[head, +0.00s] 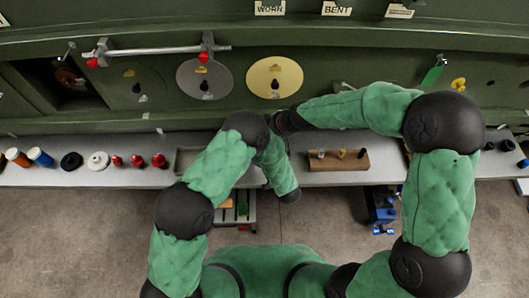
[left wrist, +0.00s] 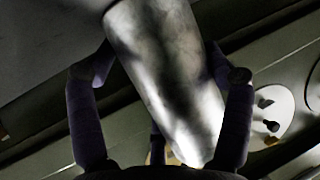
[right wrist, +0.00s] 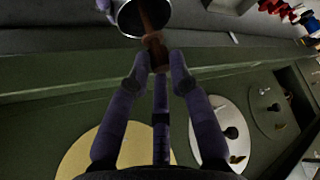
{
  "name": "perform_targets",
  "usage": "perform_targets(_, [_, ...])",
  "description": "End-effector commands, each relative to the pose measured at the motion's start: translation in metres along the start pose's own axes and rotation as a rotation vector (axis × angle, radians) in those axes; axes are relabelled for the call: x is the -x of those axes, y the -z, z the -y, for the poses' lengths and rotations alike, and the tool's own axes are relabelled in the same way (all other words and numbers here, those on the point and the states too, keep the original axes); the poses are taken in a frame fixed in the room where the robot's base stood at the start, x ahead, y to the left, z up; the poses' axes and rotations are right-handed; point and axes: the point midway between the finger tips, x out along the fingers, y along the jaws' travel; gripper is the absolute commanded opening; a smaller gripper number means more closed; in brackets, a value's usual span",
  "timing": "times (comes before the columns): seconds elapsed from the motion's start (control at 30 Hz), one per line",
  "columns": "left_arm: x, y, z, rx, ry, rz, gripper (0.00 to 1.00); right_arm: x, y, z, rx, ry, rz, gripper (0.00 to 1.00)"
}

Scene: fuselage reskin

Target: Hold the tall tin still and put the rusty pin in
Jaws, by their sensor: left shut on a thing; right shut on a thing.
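The tall tin (left wrist: 165,75) is a shiny, blotchy metal cylinder in the left wrist view. My left gripper (left wrist: 160,85) is shut around it, with fingers on both sides. In the right wrist view the tin's round mouth (right wrist: 124,20) shows at the top. My right gripper (right wrist: 158,72) is shut on the brown rusty pin (right wrist: 154,45). The pin's far end overlaps the tin's mouth and seems to be inside it; how deep I cannot tell. In the head view my arms hide both grippers, the tin and the pin.
A grey shelf (head: 60,177) runs below the green fuselage wall. It carries red pieces (head: 137,160), a white ring (head: 98,161), cans (head: 40,157) and a wooden block (head: 338,161). A yellow disc (head: 274,78) and a grey disc (head: 205,79) are on the wall.

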Motion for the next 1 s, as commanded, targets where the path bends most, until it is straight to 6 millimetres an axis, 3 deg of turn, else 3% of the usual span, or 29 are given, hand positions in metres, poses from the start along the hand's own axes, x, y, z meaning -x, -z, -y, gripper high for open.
perform_targets(0.4, [0.0, -0.0003, 0.0, 0.0, 0.0, 0.001, 0.47, -0.0031, -0.0021, -0.0004, 0.0, -0.001, 0.0, 0.0])
perform_targets(0.43, [0.0, -0.0003, 0.0, 0.0, 0.0, 0.001, 0.47, -0.003, -0.0021, -0.0004, 0.0, -0.001, 0.0, 0.3])
perform_targets(0.5, [0.0, -0.0003, 0.0001, 0.0, 0.0, 0.001, 0.47, -0.003, -0.0021, -0.0004, 0.0, -0.001, 0.0, 0.49])
perform_targets(1.0, [0.0, -0.0002, 0.0, 0.0, 0.0, 0.001, 0.47, -0.0031, -0.0023, -0.0002, 0.0, 0.0, 0.0, 0.49])
